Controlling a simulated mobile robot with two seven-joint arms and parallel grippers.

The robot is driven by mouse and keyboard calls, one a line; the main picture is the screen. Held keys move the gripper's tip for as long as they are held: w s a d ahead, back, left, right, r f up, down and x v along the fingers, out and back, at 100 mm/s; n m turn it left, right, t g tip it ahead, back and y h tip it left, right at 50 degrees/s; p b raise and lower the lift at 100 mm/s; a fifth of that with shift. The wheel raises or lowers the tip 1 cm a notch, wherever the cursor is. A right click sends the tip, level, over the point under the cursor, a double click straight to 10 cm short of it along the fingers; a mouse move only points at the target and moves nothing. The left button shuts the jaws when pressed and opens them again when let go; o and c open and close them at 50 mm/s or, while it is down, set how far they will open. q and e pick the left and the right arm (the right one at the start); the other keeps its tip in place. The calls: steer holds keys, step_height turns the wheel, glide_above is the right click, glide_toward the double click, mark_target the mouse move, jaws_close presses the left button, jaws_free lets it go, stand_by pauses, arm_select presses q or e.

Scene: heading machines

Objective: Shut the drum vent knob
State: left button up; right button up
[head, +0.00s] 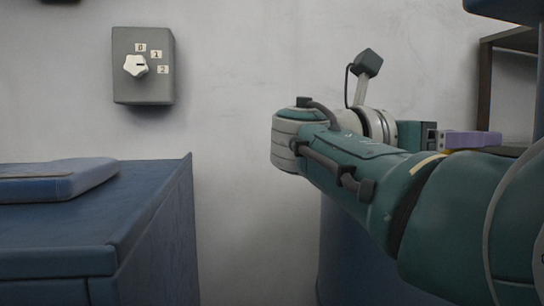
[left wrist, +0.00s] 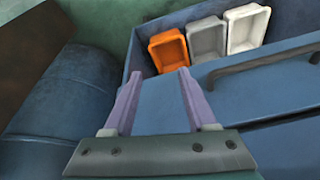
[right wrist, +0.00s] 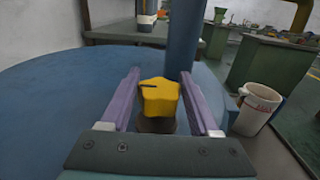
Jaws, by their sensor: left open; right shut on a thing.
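The yellow vent knob (right wrist: 158,98) has a star-like shape, with a dark line on its top left. It stands on a dark stem above the blue drum top (right wrist: 55,105) in the right wrist view. My right gripper (right wrist: 160,76) has its purple fingers on either side of the knob and is shut on it. In the head view my right gripper (head: 470,140) is partly hidden by my arm, above the blue drum (head: 355,260). My left gripper (left wrist: 158,73) is open and empty in the left wrist view; it is out of the head view.
A grey wall box (head: 143,90) bears a white knob (head: 135,65) with labels 0, 1 and 2. A blue cabinet (head: 150,215) stands at left. Orange (left wrist: 168,50), grey (left wrist: 206,40) and white bins (left wrist: 247,28) lie near my left gripper. A white bucket (right wrist: 255,108) stands right of the drum.

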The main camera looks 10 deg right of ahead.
steer(key=shift+f+m+g+b, duration=0.15)
steer(key=shift+m+g+b, duration=0.45)
steer(key=shift+b, duration=0.4)
steer(key=o, duration=1.4)
